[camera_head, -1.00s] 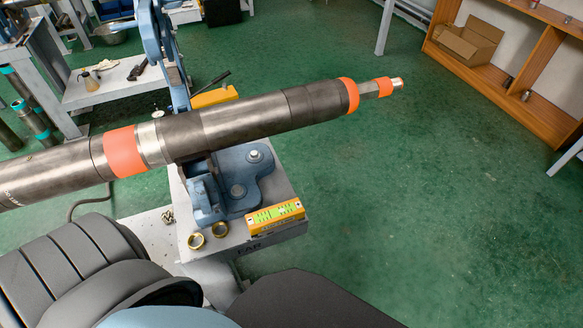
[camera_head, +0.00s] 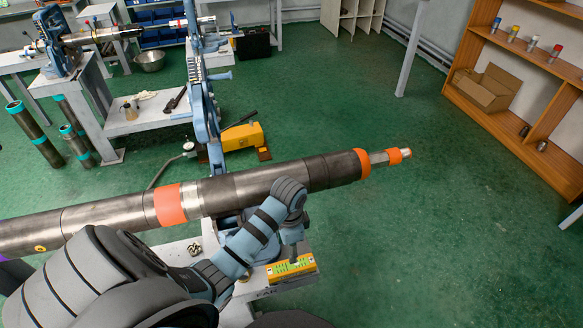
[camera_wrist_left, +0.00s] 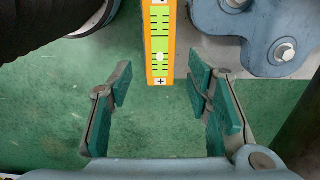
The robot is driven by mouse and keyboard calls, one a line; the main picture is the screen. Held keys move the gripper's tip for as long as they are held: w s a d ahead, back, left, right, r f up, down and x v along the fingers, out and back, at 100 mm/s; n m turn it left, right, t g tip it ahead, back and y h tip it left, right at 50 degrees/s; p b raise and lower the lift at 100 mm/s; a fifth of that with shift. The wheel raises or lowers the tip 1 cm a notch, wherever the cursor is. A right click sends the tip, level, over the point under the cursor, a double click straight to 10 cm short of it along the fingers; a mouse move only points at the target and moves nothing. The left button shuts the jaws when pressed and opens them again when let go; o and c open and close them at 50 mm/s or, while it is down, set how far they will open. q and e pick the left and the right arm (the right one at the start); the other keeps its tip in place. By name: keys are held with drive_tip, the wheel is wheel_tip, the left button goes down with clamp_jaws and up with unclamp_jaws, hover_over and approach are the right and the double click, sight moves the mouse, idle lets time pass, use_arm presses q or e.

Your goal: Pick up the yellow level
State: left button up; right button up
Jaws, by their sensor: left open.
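The yellow level (camera_head: 291,268) lies on the pale vise stand near its front edge, below the long pipe, with green scale strips on top. In the left wrist view the level (camera_wrist_left: 160,45) runs down from the top edge, its near end just ahead of the fingers. My left gripper (camera_wrist_left: 163,105) is open and empty, its green-padded fingers apart to either side of the level's line. In the head view my left gripper (camera_head: 290,250) is mostly hidden at the level, below my left wrist. My right gripper is not in view.
A long dark pipe (camera_head: 330,170) with orange bands lies across above the stand, close to my left arm. A blue vise base (camera_wrist_left: 280,30) is right of the level in the wrist view. Green floor (camera_head: 440,240) is open to the right.

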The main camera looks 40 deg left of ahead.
sight(291, 267)
use_arm(q)
wheel_tip(291, 267, down, 13)
drive_tip(key=b, duration=0.4)
drive_tip(key=shift+w+d+f, duration=0.15)
drive_tip(key=shift+f, duration=0.05)
drive_tip(key=shift+r, duration=0.1)
clamp_jaws()
